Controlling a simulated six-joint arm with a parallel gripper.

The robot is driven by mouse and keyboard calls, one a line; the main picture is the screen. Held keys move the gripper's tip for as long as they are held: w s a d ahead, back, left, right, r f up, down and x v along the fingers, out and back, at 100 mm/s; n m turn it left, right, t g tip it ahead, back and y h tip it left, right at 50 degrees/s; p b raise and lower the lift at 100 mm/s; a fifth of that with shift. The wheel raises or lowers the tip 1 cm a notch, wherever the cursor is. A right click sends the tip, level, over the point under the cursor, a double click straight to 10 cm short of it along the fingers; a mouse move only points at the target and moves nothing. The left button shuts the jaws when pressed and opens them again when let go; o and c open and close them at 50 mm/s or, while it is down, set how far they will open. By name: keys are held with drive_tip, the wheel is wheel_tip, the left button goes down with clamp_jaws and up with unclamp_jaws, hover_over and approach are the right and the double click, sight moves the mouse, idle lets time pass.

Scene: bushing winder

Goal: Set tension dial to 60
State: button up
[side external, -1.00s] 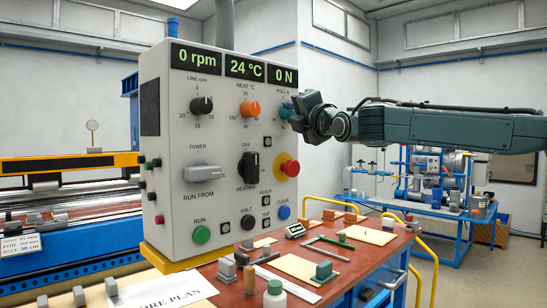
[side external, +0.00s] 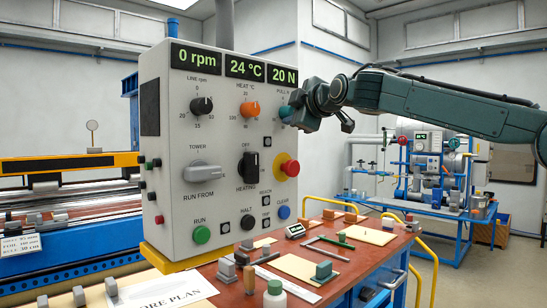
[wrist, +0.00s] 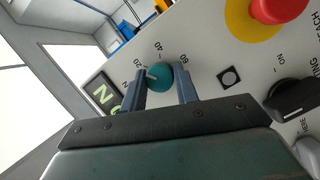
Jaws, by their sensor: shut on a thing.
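The tension dial is the teal PULL N knob (side external: 286,113) at the upper right of the grey control panel (side external: 220,140). It also shows in the wrist view (wrist: 159,76), with marks 20, 40 and 60 around it. My gripper (wrist: 160,88) is shut on this knob, one finger on each side. In the side view my gripper (side external: 295,112) reaches it from the right and hides part of it. The display above the knob (side external: 283,74) reads 20 N.
The red emergency button (side external: 290,168) on its yellow ring sits below the dial. The orange heat knob (side external: 250,108) is to its left and the black HEATING switch (side external: 247,166) lower left. A red-brown bench (side external: 350,270) with small parts stands below.

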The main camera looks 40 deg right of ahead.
drive_tip(key=m+y, duration=0.1)
drive_tip(key=m, duration=0.1)
drive_tip(key=m+g+y, duration=0.1)
drive_tip(key=m, duration=0.2)
drive_tip(key=shift+d+r, duration=0.1)
drive_tip(key=m+y, duration=0.2)
drive_tip(key=m, duration=0.2)
drive_tip(key=m+y, duration=0.3)
drive_tip(key=m, duration=0.1)
drive_tip(key=m+y, duration=0.2)
drive_tip(key=m, duration=0.2)
drive_tip(key=shift+d+r+m+y, duration=0.1)
drive_tip(key=shift+d+m+y, duration=0.2)
drive_tip(key=shift+m, duration=0.1)
idle(0.5)
idle(0.5)
drive_tip(key=o, duration=1)
drive_tip(key=shift+s, duration=0.1)
